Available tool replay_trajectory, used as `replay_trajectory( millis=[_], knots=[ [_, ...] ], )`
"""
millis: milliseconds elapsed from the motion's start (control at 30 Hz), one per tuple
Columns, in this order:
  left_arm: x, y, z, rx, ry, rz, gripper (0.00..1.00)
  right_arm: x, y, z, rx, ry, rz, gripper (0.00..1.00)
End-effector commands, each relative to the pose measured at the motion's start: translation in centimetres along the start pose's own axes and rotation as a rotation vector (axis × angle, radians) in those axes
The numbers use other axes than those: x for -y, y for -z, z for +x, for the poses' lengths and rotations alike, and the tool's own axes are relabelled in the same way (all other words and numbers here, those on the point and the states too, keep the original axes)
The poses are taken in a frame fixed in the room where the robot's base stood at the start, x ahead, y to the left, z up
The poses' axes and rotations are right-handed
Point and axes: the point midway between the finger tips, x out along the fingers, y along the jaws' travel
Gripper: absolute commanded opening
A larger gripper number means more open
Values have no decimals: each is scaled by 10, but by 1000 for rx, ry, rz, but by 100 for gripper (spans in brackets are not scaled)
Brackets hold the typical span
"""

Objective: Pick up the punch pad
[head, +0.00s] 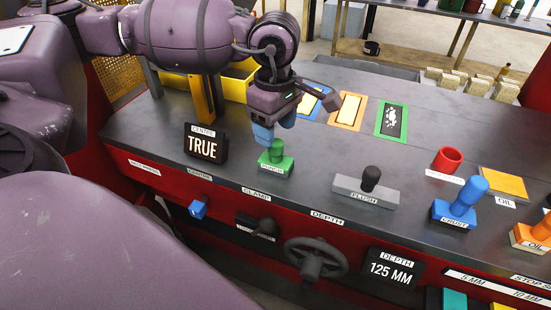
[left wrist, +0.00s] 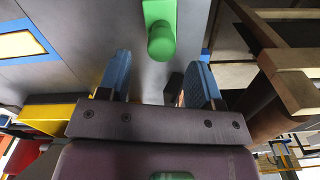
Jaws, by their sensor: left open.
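In the left wrist view my left gripper (left wrist: 159,75) is open and empty, and the green punch pad (left wrist: 161,38) lies ahead, roughly in line with the gap between the fingers. My right gripper is not in view.
A TRUE display (head: 205,144) stands left of the pad. Framed cards, including a green one (head: 392,120), lie behind. A handwheel (head: 314,259) sticks out from the red front panel.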

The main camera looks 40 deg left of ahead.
Motion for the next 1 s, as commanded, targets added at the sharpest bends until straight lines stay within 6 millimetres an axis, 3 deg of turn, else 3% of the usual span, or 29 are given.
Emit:
replay_trajectory(
  millis=[267,533,867,1000],
  knots=[
    [1,-2,19,1,2,0,59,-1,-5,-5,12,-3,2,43],
    [2,-4,54,0,0,-2,59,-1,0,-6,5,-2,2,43],
    [1,-4,60,0,-2,-1,59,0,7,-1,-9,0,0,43],
    [1,-4,60,0,-2,-1,39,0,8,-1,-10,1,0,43]
  ],
)
